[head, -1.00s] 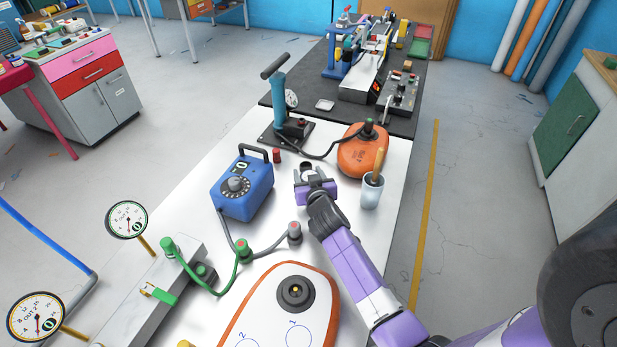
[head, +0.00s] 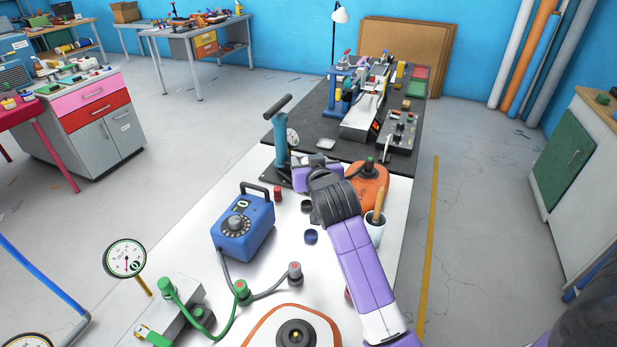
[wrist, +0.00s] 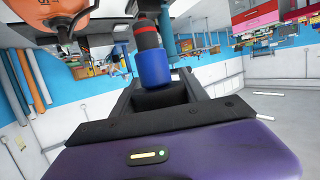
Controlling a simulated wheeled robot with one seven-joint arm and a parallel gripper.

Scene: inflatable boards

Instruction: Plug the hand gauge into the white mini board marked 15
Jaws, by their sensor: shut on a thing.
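My gripper (head: 318,177) is stretched over the white table by the pump's foot. In the wrist view its dark jaws (wrist: 165,97) are shut on a cylinder (wrist: 151,58) with a blue end, a red band and a black part. This may be the hand gauge; no dial shows on it, and my gripper hides it in the head view. A white board with an orange rim (head: 264,326) lies at the near end of the table, a round dark valve (head: 295,335) on it. I see no 15 on it.
A teal pump (head: 281,135) stands left of my gripper. An orange board (head: 370,184) and a cup (head: 375,232) are to the right. A blue box (head: 242,232), a red cap (head: 277,193) and a blue cap (head: 311,237) stand on the table. Hoses run near the front left.

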